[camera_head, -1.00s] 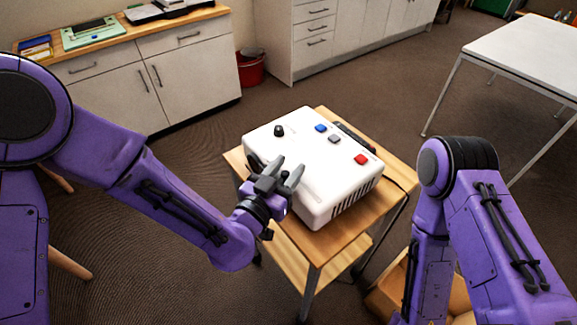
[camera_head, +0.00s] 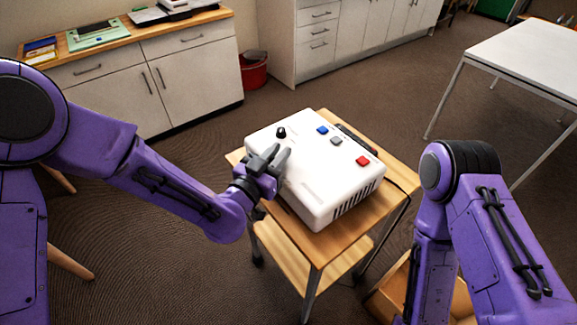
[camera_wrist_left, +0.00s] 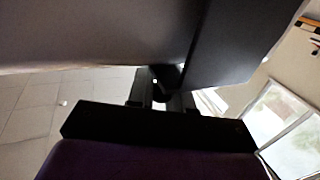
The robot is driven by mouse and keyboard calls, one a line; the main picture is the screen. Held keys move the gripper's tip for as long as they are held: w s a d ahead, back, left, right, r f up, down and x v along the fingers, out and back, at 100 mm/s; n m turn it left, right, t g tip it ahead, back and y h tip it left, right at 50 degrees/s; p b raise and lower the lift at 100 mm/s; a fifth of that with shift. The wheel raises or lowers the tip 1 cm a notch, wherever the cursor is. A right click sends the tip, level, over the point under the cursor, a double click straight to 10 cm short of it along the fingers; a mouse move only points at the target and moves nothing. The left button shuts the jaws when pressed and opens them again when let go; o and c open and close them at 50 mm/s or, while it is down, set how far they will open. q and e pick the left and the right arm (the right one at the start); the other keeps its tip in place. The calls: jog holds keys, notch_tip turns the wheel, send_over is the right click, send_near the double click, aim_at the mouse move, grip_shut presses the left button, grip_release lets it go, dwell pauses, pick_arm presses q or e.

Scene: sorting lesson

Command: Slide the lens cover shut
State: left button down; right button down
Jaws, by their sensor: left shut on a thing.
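The white projector (camera_head: 325,180) sits on a small wooden cart, with a black knob (camera_head: 281,132), blue, grey and red buttons on top. My left gripper (camera_head: 272,158) is against its left-hand side, near the far-left corner. It is shut on a small part there, apparently the lens cover's tab; the fingers hide the cover and lens in the head view. In the left wrist view, a small dark piece shows in the middle between large grey and dark shapes. I cannot tell how far the cover is across the lens. My right gripper is out of view.
The wooden cart (camera_head: 386,212) has a lower shelf, and a dark cable hangs at its right. A white table (camera_head: 520,58) stands at the right. Cabinets (camera_head: 190,78) and a red bin (camera_head: 253,72) stand behind. An open cardboard box (camera_head: 385,290) is on the floor.

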pick_arm(q)
jog(key=shift+w+a, duration=0.8)
jog(key=shift+w, duration=0.25)
jog(key=c, duration=1.3)
grip_release()
jog(key=shift+o, duration=1.1)
jog(key=shift+a, duration=0.1)
